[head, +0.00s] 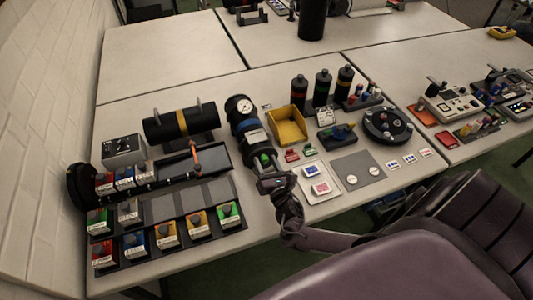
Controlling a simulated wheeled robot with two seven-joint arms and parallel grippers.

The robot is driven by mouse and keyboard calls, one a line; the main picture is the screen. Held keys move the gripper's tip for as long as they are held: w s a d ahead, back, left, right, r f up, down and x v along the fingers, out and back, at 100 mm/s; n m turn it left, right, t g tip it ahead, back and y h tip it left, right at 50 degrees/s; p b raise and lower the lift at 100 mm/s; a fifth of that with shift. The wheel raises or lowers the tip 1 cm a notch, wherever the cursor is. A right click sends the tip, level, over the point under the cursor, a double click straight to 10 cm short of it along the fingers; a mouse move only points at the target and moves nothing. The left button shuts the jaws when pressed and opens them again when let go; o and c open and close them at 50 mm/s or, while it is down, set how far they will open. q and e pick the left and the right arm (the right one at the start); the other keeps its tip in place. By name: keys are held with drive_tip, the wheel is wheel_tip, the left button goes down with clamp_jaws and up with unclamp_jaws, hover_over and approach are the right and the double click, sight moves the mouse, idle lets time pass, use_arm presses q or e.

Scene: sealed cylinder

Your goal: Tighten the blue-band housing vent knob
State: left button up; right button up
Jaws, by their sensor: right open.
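My right gripper (268,181) is open just in front of the green knob, at the near end of the housing. Whether its fingers touch the knob cannot be told at this size. My left gripper is not in view.
A black cylinder with a yellow band (180,124) lies to the left. A yellow bin (288,125) stands close right of the housing, with several dark bottles (322,88) behind. Several coloured boxes (166,235) fill the near left. Bare table (262,215) shows near the front edge.

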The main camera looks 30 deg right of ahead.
drive_tip(key=b+v, duration=0.1)
drive_tip(key=v, duration=0.6)
drive_tip(key=shift+s, duration=0.4)
drive_tip(key=shift+a, duration=0.1)
